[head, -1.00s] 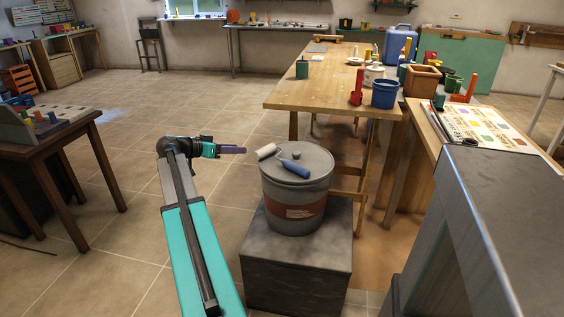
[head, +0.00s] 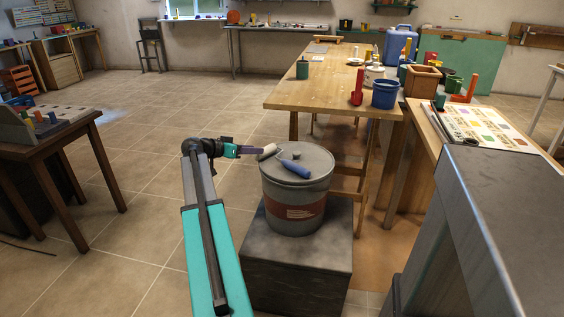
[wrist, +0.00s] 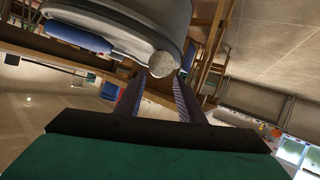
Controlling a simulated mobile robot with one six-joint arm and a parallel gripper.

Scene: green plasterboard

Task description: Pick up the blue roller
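The blue roller has a blue handle (head: 294,169) and a pale roller head (head: 267,151). It lies on the lid of a grey bucket (head: 294,202), its head sticking out past the left rim. In the wrist view its round pale end (wrist: 162,65) and blue handle (wrist: 77,34) both show. My gripper (head: 261,152) comes from the left at about lid height, its fingertips close to the roller head. In the wrist view my gripper (wrist: 161,80) is open, with the pale end between or just past its fingertips; I cannot tell whether they touch.
The bucket stands on a dark grey block (head: 298,262). Behind it is a wooden table (head: 300,92) with a blue bucket (head: 385,94) and several other items. A grey cabinet (head: 490,190) stands at the right. Open tiled floor lies to the left, before a dark table (head: 50,142).

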